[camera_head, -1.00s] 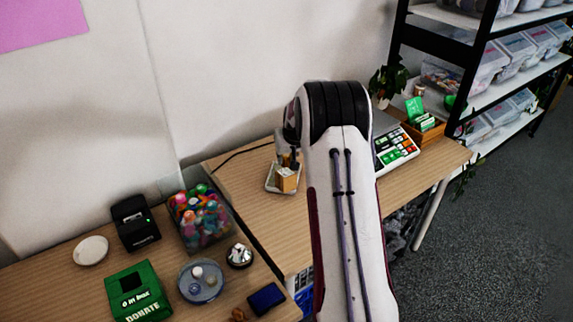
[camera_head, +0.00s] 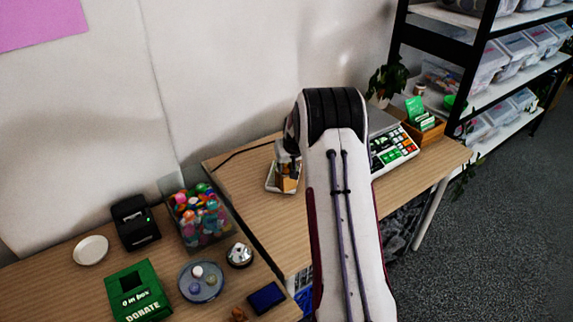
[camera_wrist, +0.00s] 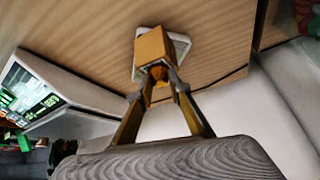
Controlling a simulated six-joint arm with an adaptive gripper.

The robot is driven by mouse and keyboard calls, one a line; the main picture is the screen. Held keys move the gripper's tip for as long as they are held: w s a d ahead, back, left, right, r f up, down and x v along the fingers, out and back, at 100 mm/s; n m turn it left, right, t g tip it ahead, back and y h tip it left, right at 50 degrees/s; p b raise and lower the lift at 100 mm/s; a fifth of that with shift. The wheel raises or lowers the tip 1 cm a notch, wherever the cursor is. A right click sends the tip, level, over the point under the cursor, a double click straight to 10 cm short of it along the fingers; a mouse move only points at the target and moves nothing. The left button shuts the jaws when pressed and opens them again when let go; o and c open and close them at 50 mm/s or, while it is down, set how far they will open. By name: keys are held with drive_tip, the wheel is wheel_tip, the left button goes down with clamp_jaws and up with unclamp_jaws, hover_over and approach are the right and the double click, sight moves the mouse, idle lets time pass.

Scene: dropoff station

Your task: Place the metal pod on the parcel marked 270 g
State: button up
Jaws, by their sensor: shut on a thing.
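In the wrist view my gripper (camera_wrist: 162,84) is shut on a small copper-brown rounded thing (camera_wrist: 159,72), which looks like the metal pod. It is partly hidden between the fingertips. A tan box-shaped parcel (camera_wrist: 151,47) lies just beyond the pod, on a white tray (camera_wrist: 184,44). I cannot tell whether pod and parcel touch. No weight mark is readable. In the head view my gripper (camera_head: 288,163) is above the tray (camera_head: 271,187), partly covering the parcel (camera_head: 287,184); my arm hides part of this area.
A register with keys (camera_head: 393,150) stands right of my arm. On the left table are a clear bin of colourful items (camera_head: 201,216), a green donation box (camera_head: 138,292), a round dish of small things (camera_head: 201,282) and a bell (camera_head: 239,255).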

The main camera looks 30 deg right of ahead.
drive_tip(key=shift+f, duration=0.1)
drive_tip(key=o, duration=0.7)
drive_tip(key=shift+r, duration=0.55)
drive_tip(key=shift+v, duration=5.95)
